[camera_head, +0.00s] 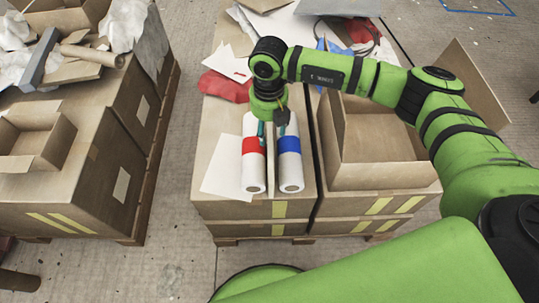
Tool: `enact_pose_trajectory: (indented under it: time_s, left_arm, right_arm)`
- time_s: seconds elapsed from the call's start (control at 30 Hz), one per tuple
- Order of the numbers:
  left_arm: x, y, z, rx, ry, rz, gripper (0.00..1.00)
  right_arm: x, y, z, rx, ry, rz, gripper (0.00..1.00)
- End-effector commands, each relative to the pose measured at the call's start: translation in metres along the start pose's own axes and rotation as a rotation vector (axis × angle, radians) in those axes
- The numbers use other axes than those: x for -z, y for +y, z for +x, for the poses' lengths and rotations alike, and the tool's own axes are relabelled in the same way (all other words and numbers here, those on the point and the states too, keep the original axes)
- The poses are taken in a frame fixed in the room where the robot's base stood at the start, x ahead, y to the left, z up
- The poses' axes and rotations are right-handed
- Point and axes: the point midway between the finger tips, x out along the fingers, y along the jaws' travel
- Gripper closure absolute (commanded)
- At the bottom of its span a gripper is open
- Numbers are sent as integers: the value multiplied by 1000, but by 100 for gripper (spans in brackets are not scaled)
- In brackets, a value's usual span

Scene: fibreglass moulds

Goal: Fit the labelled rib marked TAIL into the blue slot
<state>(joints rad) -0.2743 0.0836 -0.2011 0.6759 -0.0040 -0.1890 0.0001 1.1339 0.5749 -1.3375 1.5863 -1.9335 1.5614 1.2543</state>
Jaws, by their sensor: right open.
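Two white cylinder-like moulds lie side by side on a cardboard box top (213,140). The left one has a red band (253,146) and the right one a blue band (289,145). My right gripper (272,124) is over the upper ends of the two moulds, pointing down, with its fingers apart. A narrow tan upright strip (270,165) shows between the moulds, below the gripper; I cannot tell whether it is a rib. I can read no TAIL label and cannot make out a slot. My left gripper is not in view.
An open cardboard box (380,165) stands right of the moulds, under my right arm. A red cloth (222,87) and white sheets lie behind and left of the moulds. Another loaded pallet (130,239) stands at left, with bare floor between.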

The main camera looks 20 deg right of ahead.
Motion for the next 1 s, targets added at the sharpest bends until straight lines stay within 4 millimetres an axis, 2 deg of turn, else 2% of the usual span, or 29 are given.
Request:
enact_pose_trajectory:
  time_s: [0.17, 0.4, 0.67, 0.7, 0.77, 0.8, 0.83, 1.0]
  left_arm:
    - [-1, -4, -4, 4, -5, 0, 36]
    - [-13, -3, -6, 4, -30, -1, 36]
    - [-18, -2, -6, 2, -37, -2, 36]
    - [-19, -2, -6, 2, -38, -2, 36]
    - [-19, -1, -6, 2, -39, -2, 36]
    - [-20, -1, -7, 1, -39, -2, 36]
    - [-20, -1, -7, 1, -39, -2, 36]
    - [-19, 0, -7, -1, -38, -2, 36]
  right_arm:
    - [1, 0, 22, 3, 3, -2, 47]
    - [1, 1, 54, 1, 2, -3, 47]
    - [0, 2, 58, 1, 0, -5, 47]
    - [0, 2, 58, 1, 0, -5, 55]
    - [0, 2, 58, 0, 0, -5, 79]
    - [0, 2, 58, 0, 0, -5, 95]
    - [0, 2, 58, 0, 0, -5, 100]
    - [0, 2, 57, -1, -1, -5, 100]
